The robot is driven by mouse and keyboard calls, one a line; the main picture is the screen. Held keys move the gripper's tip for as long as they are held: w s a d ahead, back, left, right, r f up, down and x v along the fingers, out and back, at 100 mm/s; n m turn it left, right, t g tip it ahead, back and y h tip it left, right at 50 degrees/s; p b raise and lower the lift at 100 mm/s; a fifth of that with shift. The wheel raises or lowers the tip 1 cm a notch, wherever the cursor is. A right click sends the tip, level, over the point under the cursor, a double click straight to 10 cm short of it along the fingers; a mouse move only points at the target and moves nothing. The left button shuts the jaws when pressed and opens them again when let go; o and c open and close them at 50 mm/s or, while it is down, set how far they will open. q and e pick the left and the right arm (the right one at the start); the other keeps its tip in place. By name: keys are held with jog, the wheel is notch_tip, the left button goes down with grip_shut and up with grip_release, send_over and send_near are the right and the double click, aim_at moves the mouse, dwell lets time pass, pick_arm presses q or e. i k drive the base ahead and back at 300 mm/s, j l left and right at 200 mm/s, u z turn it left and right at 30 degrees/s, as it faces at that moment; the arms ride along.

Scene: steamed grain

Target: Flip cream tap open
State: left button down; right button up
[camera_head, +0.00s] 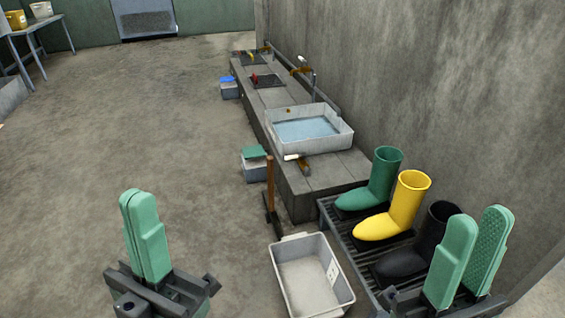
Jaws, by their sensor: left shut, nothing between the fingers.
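The cream tap is a small brass fitting with a cream handle (293,157), at the near end of the grey counter, just in front of the water-filled basin. The handle appears to lie roughly level and point left; its exact setting is too small to tell. My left gripper (138,198) has green fingers pressed together, empty, at the lower left, well apart from the tap. My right gripper (478,222) has its green fingers spread, with nothing seen between them, at the lower right in front of the boots.
The basin (342,139) stands on the long counter (330,172) along the wall. An empty pale bin (305,285) and a rack with green, yellow (408,203) and black boots are nearby. The left floor is clear.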

aim_at(304, 154)
jog(key=j+z, duration=0.3)
jog(key=j, duration=0.45)
jog(key=j+z, duration=0.25)
jog(key=j, duration=0.55)
jog(key=i+j+z, duration=0.1)
jog(key=i+j, duration=0.15)
jog(key=i+j+z, duration=0.15)
jog(key=j, duration=0.2)
jog(key=i+j+z, duration=0.1)
jog(key=i+j, duration=0.15)
jog(key=i+j+z, duration=0.15)
jog(key=j, duration=0.35)
jog(key=i+j+z, duration=0.1)
jog(key=j, duration=0.25)
jog(key=i+j, duration=0.2)
jog(key=i+l, duration=0.4)
jog(key=l, duration=0.15)
